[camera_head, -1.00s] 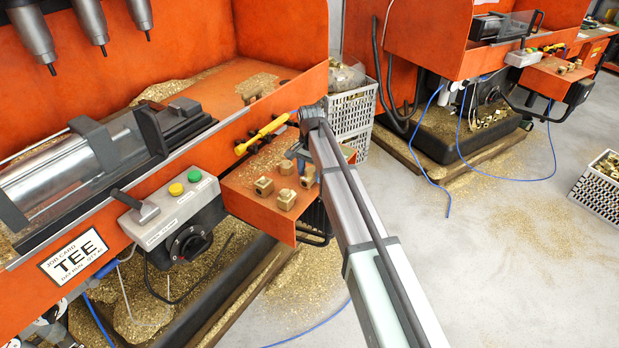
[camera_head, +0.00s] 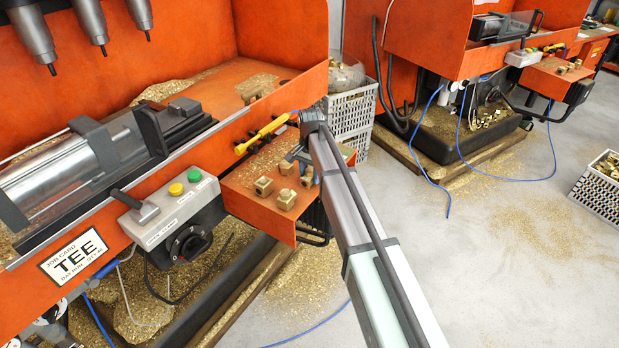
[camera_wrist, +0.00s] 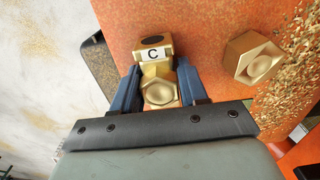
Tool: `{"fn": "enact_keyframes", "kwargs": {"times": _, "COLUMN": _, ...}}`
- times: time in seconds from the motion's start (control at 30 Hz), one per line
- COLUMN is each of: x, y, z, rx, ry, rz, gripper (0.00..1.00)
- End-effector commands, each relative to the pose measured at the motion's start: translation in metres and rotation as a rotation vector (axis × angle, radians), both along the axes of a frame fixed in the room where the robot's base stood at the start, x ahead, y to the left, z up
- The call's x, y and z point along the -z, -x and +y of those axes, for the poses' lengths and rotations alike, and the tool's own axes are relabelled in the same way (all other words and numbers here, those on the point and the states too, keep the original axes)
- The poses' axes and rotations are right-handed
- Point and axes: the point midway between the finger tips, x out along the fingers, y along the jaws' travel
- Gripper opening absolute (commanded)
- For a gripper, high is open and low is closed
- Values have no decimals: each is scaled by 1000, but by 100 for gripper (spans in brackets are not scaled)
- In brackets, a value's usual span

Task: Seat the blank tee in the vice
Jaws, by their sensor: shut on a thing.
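In the wrist view my gripper (camera_wrist: 160,88) has its blue fingers shut on a brass fitting (camera_wrist: 159,93) with a hexagonal, dished end facing the camera. A brass part with a white "C" tag (camera_wrist: 153,54) shows just beyond it; I cannot tell whether they are one piece, or whether the held piece is the tee. In the head view my gripper (camera_head: 299,154) is low over the orange shelf (camera_head: 240,199), partly hidden by my arm. The vice (camera_head: 170,126), with dark jaws, is in the machine bay to the left, apart from the gripper.
Other brass fittings (camera_head: 264,187) stand on the shelf; one (camera_wrist: 252,60) is right of the gripper in the wrist view. A yellow-handled tool (camera_head: 264,132) lies along the bay edge above the shelf. A control box (camera_head: 172,212) sits left. Drill spindles (camera_head: 91,20) hang above.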

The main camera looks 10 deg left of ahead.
Motion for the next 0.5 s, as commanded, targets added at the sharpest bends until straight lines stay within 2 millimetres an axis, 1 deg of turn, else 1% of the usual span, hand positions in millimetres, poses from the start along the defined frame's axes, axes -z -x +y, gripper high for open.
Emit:
{"fn": "enact_keyframes", "kwargs": {"times": 0.03, "x": 0, "y": 0, "z": 0, "rx": 0, "ry": -1, "rz": 0, "gripper": 11}}
{"fn": "enact_keyframes", "kwargs": {"times": 0.13, "x": 0, "y": 0, "z": 0, "rx": 0, "ry": -1, "rz": 0, "gripper": 1}}
{"fn": "enact_keyframes", "kwargs": {"times": 0.17, "x": 0, "y": 0, "z": 0, "rx": 0, "ry": -1, "rz": 0, "gripper": 0}}
{"fn": "enact_keyframes", "kwargs": {"times": 0.37, "x": -2, "y": 0, "z": 0, "rx": 0, "ry": -1, "rz": -1, "gripper": 0}}
{"fn": "enact_keyframes", "kwargs": {"times": 0.5, "x": -7, "y": 0, "z": 0, "rx": 0, "ry": -2, "rz": -2, "gripper": 0}}
